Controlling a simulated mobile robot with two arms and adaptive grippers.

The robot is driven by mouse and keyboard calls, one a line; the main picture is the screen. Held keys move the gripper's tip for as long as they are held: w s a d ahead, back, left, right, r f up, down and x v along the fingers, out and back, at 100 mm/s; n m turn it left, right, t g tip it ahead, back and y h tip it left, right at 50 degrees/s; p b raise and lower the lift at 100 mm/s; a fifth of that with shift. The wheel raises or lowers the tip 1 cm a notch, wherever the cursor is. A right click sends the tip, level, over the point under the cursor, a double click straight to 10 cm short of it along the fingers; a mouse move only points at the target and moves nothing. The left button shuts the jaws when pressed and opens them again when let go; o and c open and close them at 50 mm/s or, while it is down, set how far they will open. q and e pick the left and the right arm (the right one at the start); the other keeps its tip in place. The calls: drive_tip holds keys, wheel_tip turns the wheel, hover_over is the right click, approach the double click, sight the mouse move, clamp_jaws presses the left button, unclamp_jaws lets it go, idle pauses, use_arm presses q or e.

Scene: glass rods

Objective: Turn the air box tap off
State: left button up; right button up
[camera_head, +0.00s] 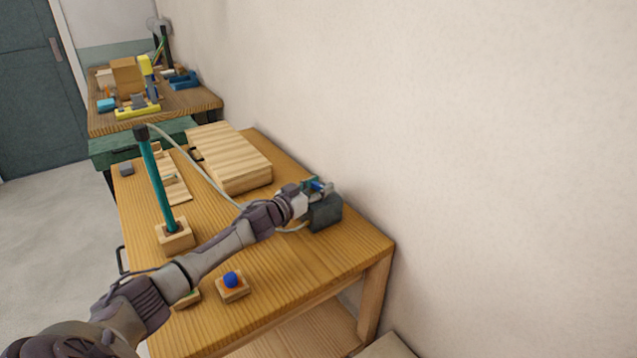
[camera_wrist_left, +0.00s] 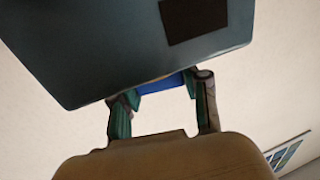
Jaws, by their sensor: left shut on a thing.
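The air box (camera_head: 325,212) is a dark grey box at the right back of the wooden table, close to the wall. It fills the upper part of the left wrist view (camera_wrist_left: 140,50). The tap (camera_wrist_left: 172,83) is blue and shows partly between the fingers below the box edge; a bit of blue also shows in the head view (camera_head: 318,186). My left gripper (camera_head: 310,188) reaches across the table to the top of the box, and its fingers (camera_wrist_left: 160,100) are shut on the blue tap. The tap's exact angle is hidden. My right gripper is not in view.
The wooden table (camera_head: 300,262) holds a teal tube (camera_head: 158,185) upright in a wooden block, a wooden case (camera_head: 230,160), and a small block with a blue ball (camera_head: 231,280). A pale hose (camera_head: 205,178) runs from the tube's top towards the box. The wall (camera_head: 480,150) is close behind.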

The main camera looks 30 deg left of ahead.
use_arm(q)
drive_tip(key=shift+m+g+h+b, duration=0.35)
drive_tip(key=shift+m+g+h, duration=0.25)
drive_tip(key=shift+m+h, duration=0.9)
drive_tip(key=shift+h, duration=0.4)
drive_tip(key=o, duration=1.2)
drive_tip(key=shift+c, duration=0.2)
drive_tip(key=shift+s+a, duration=0.1)
drive_tip(key=shift+s, duration=0.1)
drive_tip(key=v, duration=1.1)
drive_tip(key=shift+s, duration=0.3)
drive_tip(key=shift+a, duration=0.1)
